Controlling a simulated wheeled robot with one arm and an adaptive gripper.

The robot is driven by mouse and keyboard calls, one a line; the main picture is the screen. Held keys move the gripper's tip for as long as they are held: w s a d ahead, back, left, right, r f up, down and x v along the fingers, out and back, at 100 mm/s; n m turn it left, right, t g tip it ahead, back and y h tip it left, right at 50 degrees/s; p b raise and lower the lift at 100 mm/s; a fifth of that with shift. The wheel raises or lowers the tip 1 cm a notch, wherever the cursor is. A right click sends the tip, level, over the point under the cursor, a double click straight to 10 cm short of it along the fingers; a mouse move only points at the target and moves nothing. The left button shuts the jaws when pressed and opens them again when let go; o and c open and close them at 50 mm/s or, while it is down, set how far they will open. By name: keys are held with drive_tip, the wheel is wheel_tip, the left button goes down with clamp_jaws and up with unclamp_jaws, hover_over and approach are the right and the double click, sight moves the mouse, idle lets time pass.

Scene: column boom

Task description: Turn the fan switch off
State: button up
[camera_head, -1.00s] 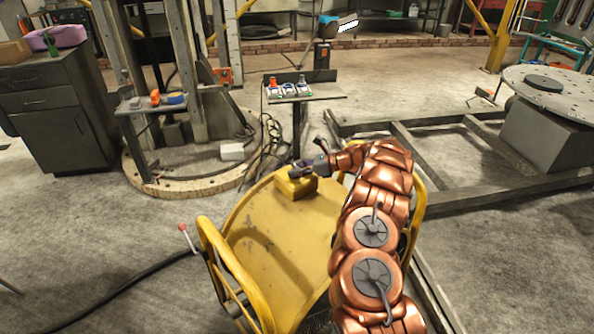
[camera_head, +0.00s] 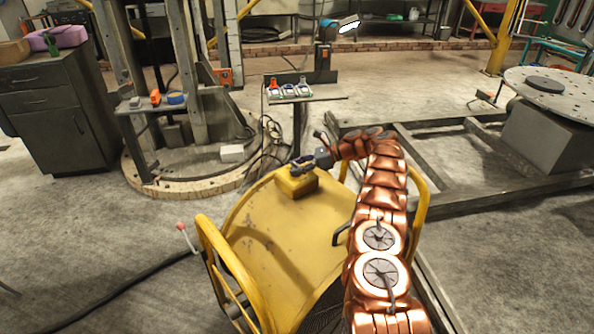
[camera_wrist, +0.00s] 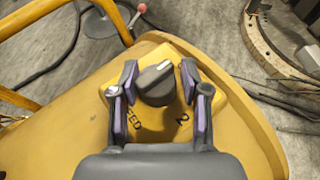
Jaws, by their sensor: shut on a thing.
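The fan switch is a round dark knob (camera_wrist: 156,84) with a white pointer line. It sits on a yellow switch box (camera_head: 298,185) on top of the yellow fan housing (camera_head: 270,232). The box, also in the wrist view (camera_wrist: 215,108), carries partly hidden lettering ending in "EED" and a mark like a 2. The pointer aims to the upper right in the wrist view. My gripper (camera_wrist: 158,80) is shut on the knob, one finger pad on each side. In the head view my gripper (camera_head: 308,164) is over the box and hides the knob.
A red-tipped lever (camera_head: 182,226) stands left of the fan. Yellow tube rails (camera_head: 232,268) flank the housing. Behind it is a small stand (camera_head: 310,97) with several small items. A metal floor frame (camera_head: 450,185) lies to the right, a round base (camera_head: 190,178) to the left.

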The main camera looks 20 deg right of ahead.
drive_tip(key=shift+w+d+b, duration=0.1)
drive_tip(key=shift+d+b, duration=0.2)
drive_tip(key=shift+d, duration=0.35)
drive_tip(key=shift+a, duration=0.15)
drive_tip(key=shift+c, duration=0.6)
drive_tip(key=shift+s+n+b, duration=0.2)
drive_tip(key=shift+n+b, duration=0.1)
drive_tip(key=shift+s+a+g, duration=0.15)
drive_tip(key=shift+a+g, duration=0.2)
drive_tip(key=shift+g, duration=0.05)
drive_tip(key=o, duration=1.1)
drive_tip(key=shift+a, duration=0.2)
drive_tip(key=shift+o, duration=0.2)
drive_tip(key=shift+w+d+t+p, duration=0.3)
drive_tip(key=shift+w+p, duration=0.05)
drive_tip(key=shift+p, duration=0.4)
